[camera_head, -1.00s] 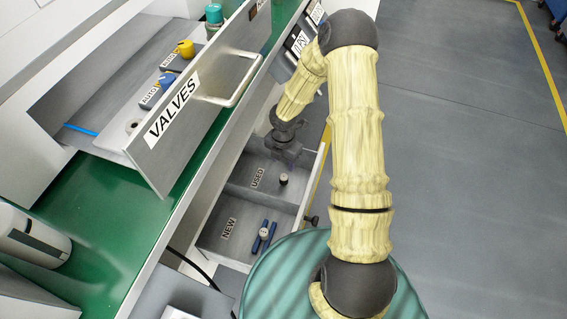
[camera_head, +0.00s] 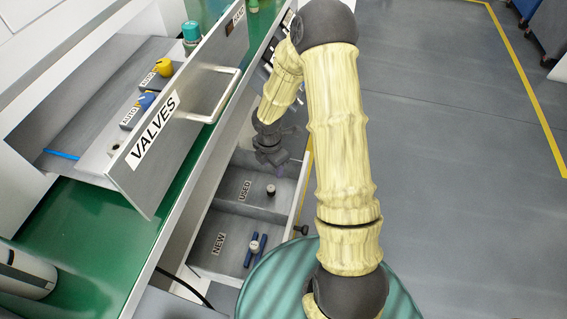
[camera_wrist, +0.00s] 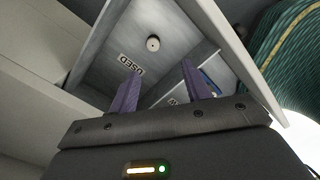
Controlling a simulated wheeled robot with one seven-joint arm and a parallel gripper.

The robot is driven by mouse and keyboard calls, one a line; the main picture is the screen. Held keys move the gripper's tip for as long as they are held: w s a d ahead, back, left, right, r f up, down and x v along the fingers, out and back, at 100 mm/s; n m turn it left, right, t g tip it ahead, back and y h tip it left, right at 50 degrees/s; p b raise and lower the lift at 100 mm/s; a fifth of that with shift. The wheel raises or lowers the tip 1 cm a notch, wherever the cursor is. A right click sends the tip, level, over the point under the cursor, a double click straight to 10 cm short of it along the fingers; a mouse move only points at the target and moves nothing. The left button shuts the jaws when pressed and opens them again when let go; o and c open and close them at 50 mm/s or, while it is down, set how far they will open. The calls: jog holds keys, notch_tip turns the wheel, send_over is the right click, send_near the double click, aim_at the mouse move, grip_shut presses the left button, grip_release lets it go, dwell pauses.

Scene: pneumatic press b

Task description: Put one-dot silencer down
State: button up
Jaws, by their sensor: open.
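The silencer (camera_head: 270,190) is a small dark cylinder with a pale top. It stands in the USED compartment (camera_head: 232,203) of the open drawer, and its dots are too small to read. It also shows in the wrist view (camera_wrist: 153,43), apart from my fingers. My gripper (camera_head: 275,166) is above the far part of the drawer. In the wrist view my gripper (camera_wrist: 158,82) has its two purple fingers spread with nothing between them.
The NEW compartment (camera_head: 228,258) holds blue items (camera_head: 252,248) with a round pale piece. A divider separates the compartments. The VALVES panel (camera_head: 150,150) with a handle stands left above the green bench (camera_head: 80,210). Open floor lies to the right.

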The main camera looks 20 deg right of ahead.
jog(key=s+r+m+t, duration=0.1)
jog(key=s+r+m, duration=0.6)
jog(key=r+m, duration=0.2)
jog(key=s+r+m+t, duration=0.1)
jog(key=s+r+m, duration=0.5)
jog(key=r+m, duration=0.4)
jog(key=m, duration=0.3)
jog(key=shift+s+a, duration=0.15)
jog(key=shift+s, duration=0.2)
